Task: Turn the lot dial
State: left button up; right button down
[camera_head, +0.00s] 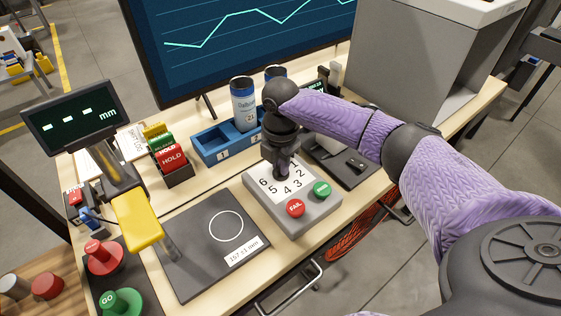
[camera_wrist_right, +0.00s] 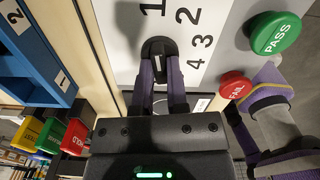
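The lot dial is a dark round knob on a white number plate (camera_head: 262,186) on a grey control box (camera_head: 318,222). In the head view my right gripper (camera_head: 284,172) points down onto it and mostly hides it. In the right wrist view the dial (camera_wrist_right: 158,46) sits at the ends of the two purple fingers of my right gripper (camera_wrist_right: 161,68). The fingers are close together, one on each side of the dial's grip, and look shut on it. The numbers 1 to 4 show around the dial there. My left gripper is not in view.
A red FAIL button (camera_head: 295,208) and a green PASS button (camera_head: 322,189) stand beside the dial. A blue rack (camera_head: 212,150) with a can (camera_head: 243,104) is behind. A dark measuring pad (camera_head: 195,262) and yellow-ended gauge (camera_head: 138,218) are at left; a grey housing (camera_head: 400,60) is at back right.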

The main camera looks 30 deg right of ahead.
dwell(0.3)
jog(key=shift+r+m+p, duration=0.25)
jog(key=shift+m+p, duration=0.35)
jog(key=shift+p, duration=0.4)
jog(key=m+p, duration=0.7)
jog(key=m, duration=0.2)
jog(key=shift+f+m+p, duration=0.1)
jog(key=shift+m+p, duration=0.3)
jog(key=shift+f+m+p, duration=0.1)
jog(key=shift+m+p, duration=0.75)
jog(key=shift+m, duration=1.65)
jog(key=c, duration=0.6)
grip_release()
jog(key=shift+c, duration=0.2)
